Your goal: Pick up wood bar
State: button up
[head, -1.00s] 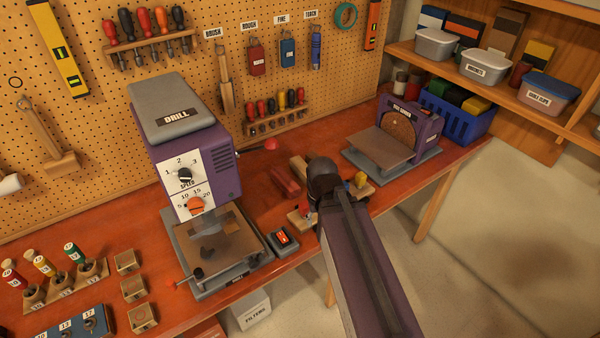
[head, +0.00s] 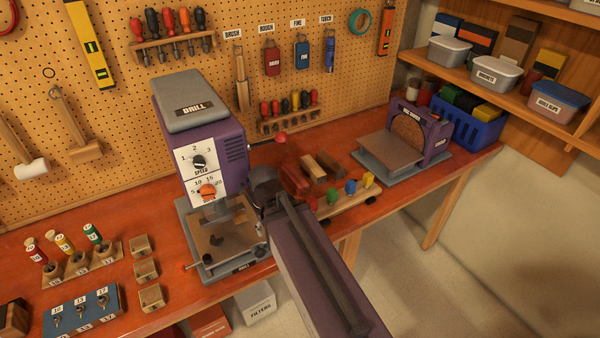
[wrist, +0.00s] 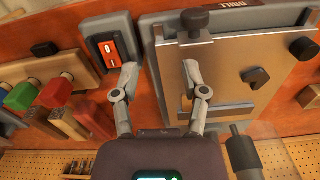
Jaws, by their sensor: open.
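A light wood bar (head: 314,169) lies on the red bench between the drill and the sander. A red bar (head: 292,178) is on its left and a dark brown bar (head: 329,164) on its right. In the head view my own wrist hides the fingers.
The purple drill (head: 198,140) stands close on the left, with its base plate (wrist: 225,75) under one finger. A switch box (wrist: 108,48) is by the other finger. A rack with coloured pegs (head: 350,193) lies in front of the bars. The sander (head: 410,140) stands at right.

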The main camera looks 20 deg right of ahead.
aim_at(314, 171)
jog(key=u, duration=0.3)
jog(key=k, duration=0.9)
jog(key=z, duration=0.65)
jog(key=i, duration=1)
jog(key=z, duration=0.05)
